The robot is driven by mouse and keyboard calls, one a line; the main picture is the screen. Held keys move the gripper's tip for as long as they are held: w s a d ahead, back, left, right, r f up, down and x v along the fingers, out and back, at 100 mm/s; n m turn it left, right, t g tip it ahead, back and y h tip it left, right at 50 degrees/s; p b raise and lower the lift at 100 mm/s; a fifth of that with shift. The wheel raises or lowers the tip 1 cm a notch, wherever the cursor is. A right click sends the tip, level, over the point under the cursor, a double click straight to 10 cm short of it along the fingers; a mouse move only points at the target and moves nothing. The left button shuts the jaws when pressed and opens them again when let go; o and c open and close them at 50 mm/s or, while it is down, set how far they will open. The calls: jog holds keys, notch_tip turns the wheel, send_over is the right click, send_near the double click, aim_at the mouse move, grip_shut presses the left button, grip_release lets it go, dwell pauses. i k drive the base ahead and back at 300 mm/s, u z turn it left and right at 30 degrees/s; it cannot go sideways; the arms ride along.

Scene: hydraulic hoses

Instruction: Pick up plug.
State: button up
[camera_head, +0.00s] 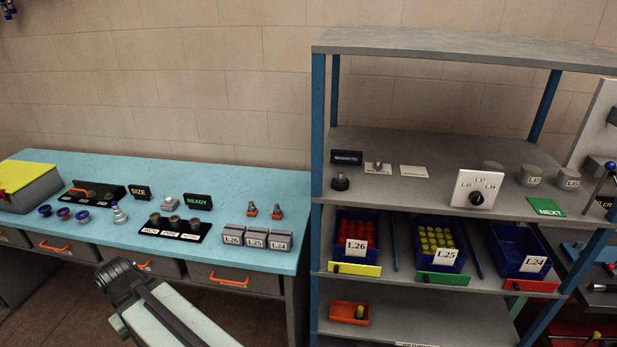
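Several things could be a plug; I cannot tell which one is meant. Small red capped pieces (357,232) fill the blue bin marked L26 (343,221). Small yellow pieces (436,238) fill the blue bin marked L25. One small yellow piece (360,311) stands in an orange tray (343,312) on the lower shelf. Two small orange and grey pieces, one at left (252,210) and one at right (277,210), stand on the blue bench top. Part of my arm shows at the lower left, in front of the bench. My gripper's fingertips do not show.
The blue bin marked L24 (513,240) looks empty.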

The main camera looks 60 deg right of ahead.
aim_at(341, 177)
jog(key=u, duration=0.1)
jog(key=i, duration=1)
jog(key=z, duration=0.05)
